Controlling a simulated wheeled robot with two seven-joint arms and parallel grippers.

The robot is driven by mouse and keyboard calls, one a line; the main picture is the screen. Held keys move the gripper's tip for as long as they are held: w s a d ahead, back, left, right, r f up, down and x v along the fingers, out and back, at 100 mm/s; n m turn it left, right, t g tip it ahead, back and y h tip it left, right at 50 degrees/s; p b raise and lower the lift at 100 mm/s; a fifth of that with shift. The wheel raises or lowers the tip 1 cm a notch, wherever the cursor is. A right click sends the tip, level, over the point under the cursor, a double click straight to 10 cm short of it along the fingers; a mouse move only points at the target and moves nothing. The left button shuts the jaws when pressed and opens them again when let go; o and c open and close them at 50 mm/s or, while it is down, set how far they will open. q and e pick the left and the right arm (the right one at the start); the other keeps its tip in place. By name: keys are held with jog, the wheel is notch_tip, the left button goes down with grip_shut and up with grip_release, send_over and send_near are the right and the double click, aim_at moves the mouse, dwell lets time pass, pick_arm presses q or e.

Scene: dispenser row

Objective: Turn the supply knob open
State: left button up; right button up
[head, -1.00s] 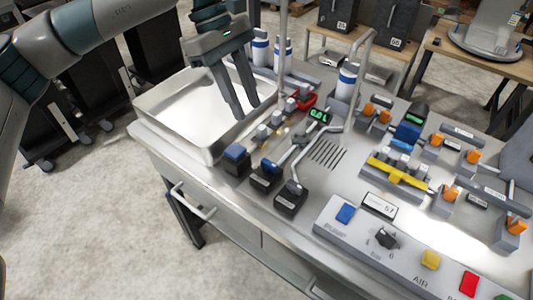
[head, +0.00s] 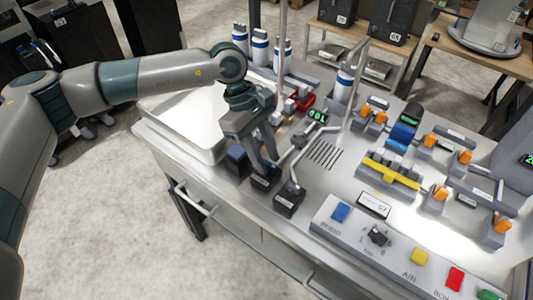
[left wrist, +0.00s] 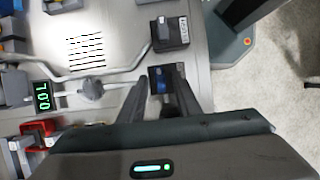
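Three dark blocks stand in a row near the bench's front-left edge. I cannot read which is marked supply. The middle block (head: 262,184) has a blue knob (left wrist: 158,84), mostly hidden by my fingers in the head view. My left gripper (head: 264,160) points down over it. In the left wrist view its two fingers (left wrist: 160,92) are apart, one on each side of the blue knob; contact cannot be told. The right-hand block (head: 288,198) has a grey lever, and the left-hand block (head: 237,160) has a blue top. My right gripper is not in view.
A green display (head: 317,116) stands behind the blocks beside a bent pipe. A control panel (head: 345,241) with a black dial (head: 378,236) and coloured buttons lies to the right. A steel tray (head: 165,112) lies to the left. White bottles (head: 261,48) stand at the back.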

pick_arm(q)
jog(key=shift+s+d+f, duration=0.1)
jog(key=shift+f, duration=0.15)
jog(key=shift+c, duration=0.5)
grip_shut()
